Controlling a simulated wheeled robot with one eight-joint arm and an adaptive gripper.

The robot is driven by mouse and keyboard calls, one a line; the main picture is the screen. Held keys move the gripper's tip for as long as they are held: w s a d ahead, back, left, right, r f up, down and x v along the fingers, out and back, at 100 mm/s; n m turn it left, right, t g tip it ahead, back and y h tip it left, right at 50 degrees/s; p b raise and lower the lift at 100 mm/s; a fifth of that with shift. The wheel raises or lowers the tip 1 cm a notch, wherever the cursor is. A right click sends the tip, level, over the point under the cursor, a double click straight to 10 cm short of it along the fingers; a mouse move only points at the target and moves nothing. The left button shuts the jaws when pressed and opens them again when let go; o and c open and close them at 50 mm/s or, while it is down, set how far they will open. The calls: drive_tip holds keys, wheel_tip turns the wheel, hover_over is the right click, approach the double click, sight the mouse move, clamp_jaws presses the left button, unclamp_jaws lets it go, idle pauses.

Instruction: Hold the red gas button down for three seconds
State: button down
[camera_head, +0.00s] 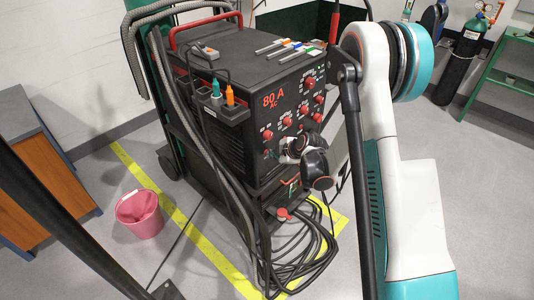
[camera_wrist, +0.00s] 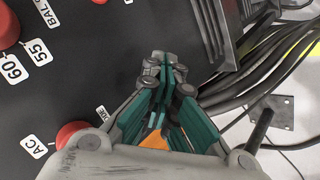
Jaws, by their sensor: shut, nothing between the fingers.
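The welding machine (camera_head: 240,60) stands in the middle of the head view, its dark front panel marked "80 A AC" and bearing several red knobs (camera_head: 309,83). No readable "gas" label shows, so I cannot tell which red control is the gas button. My gripper (camera_head: 292,148) is at the lower part of the panel, its fingertips hard to make out there. In the wrist view my gripper (camera_wrist: 166,68) is shut and empty, its fingertips over the dark panel. A red control (camera_wrist: 72,133) near the "AC" label is partly hidden behind the gripper body; I cannot tell whether the fingertips touch the panel.
Black cables (camera_head: 300,255) coil on the floor below the machine and run beside the gripper in the wrist view. A pink bucket (camera_head: 138,214) stands left of the yellow floor line. A wooden cabinet (camera_head: 45,165) is at far left.

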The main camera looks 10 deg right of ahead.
drive_tip(key=shift+s+d, duration=0.45)
drive_tip(key=shift+s, duration=0.2)
drive_tip(key=shift+s, duration=0.1)
drive_tip(key=s+d, duration=0.1)
drive_tip(key=s, duration=0.1)
drive_tip(key=s+d, duration=0.2)
idle(0.5)
idle(0.4)
